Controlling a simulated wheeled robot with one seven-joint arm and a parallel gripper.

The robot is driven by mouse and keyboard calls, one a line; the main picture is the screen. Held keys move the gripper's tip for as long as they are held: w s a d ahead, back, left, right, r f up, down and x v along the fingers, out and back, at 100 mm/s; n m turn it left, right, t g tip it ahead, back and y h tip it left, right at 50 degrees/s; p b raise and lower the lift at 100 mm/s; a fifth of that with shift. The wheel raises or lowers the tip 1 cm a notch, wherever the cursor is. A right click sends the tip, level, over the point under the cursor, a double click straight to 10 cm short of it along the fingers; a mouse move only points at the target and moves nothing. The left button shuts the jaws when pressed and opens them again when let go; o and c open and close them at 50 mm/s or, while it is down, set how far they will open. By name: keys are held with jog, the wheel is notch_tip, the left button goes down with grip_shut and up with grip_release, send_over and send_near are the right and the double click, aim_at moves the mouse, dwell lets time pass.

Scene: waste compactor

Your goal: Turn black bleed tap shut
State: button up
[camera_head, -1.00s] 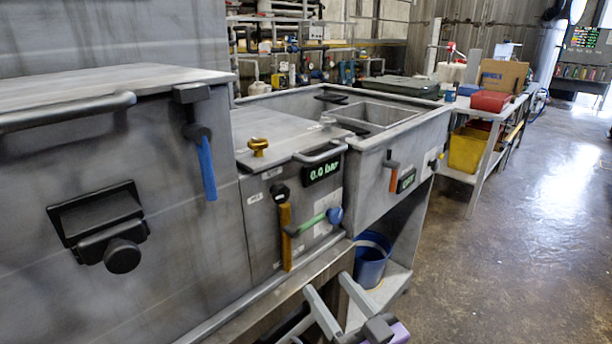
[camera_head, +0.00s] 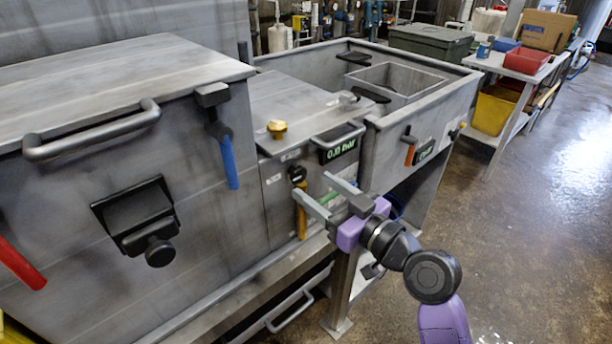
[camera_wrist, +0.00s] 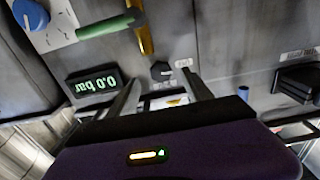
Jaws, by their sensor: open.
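A small black knob (camera_head: 297,173), which looks like the bleed tap, is on the grey front panel above the yellow handle (camera_head: 301,215). In the wrist view, turned over, the black knob (camera_wrist: 160,70) shows beside the end of the yellow handle (camera_wrist: 143,35), with small labels near it. My gripper (camera_head: 311,186) is open and empty in front of this panel, pointing at it. In the wrist view the knob appears between my fingertips (camera_wrist: 161,77), seemingly beyond them; I see no contact. How far the tap is turned is unclear.
A blue handle (camera_head: 229,160), a brass knob (camera_head: 277,129) and a grab bar (camera_head: 340,136) surround the panel.

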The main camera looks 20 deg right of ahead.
aim_at(301, 177)
jog(key=shift+p+x, duration=0.3)
jog(key=shift+x, duration=1.95)
jog(key=shift+c, duration=0.2)
grip_shut()
